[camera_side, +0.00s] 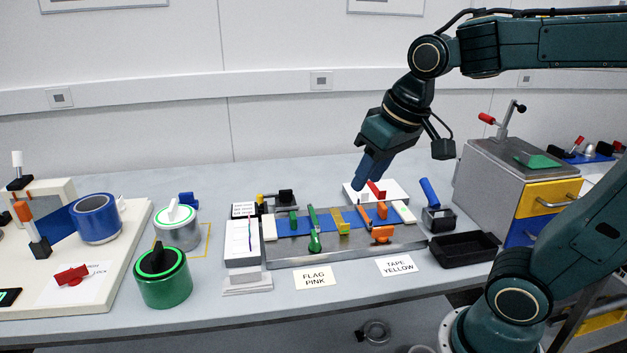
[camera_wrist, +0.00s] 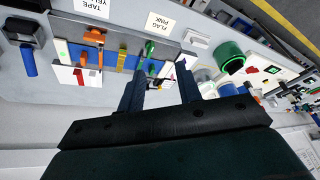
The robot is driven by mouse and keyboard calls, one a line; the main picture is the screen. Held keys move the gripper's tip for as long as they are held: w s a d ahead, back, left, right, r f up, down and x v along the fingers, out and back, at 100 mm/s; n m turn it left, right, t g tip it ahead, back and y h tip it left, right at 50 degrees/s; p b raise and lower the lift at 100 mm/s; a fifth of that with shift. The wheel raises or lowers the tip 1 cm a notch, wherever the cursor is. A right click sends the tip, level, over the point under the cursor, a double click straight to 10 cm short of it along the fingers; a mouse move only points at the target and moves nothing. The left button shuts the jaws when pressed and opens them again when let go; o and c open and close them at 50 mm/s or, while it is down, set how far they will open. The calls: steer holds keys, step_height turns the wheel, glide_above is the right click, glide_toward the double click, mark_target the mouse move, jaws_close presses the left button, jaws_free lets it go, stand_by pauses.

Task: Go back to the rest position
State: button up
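My gripper (camera_side: 368,178) hangs above the back part of the table, fingers pointing down and tilted to the left. In the wrist view my gripper (camera_wrist: 160,82) shows two dark fingers apart, with nothing between them. In the side view the fingertips are close to a red handle (camera_side: 377,189) on a white block behind the grey tray; I cannot tell the exact gap. The grey tray (camera_side: 345,248) carries a blue mat with green, yellow and orange tools.
Cards reading FLAG PINK (camera_side: 315,278) and TAPE YELLOW (camera_side: 396,265) lie in front. A black bin (camera_side: 464,249) and a drawer cabinet (camera_side: 500,180) stand right. A green canister (camera_side: 162,277) and a blue roll (camera_side: 97,219) stand left. The air above the tray is clear.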

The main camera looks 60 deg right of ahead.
steer(key=s+a+f+n+t, duration=0.1)
steer(key=s+f+n, duration=0.1)
steer(key=s, duration=0.5)
steer(key=shift+s+a, duration=0.15)
steer(key=shift+s, duration=0.25)
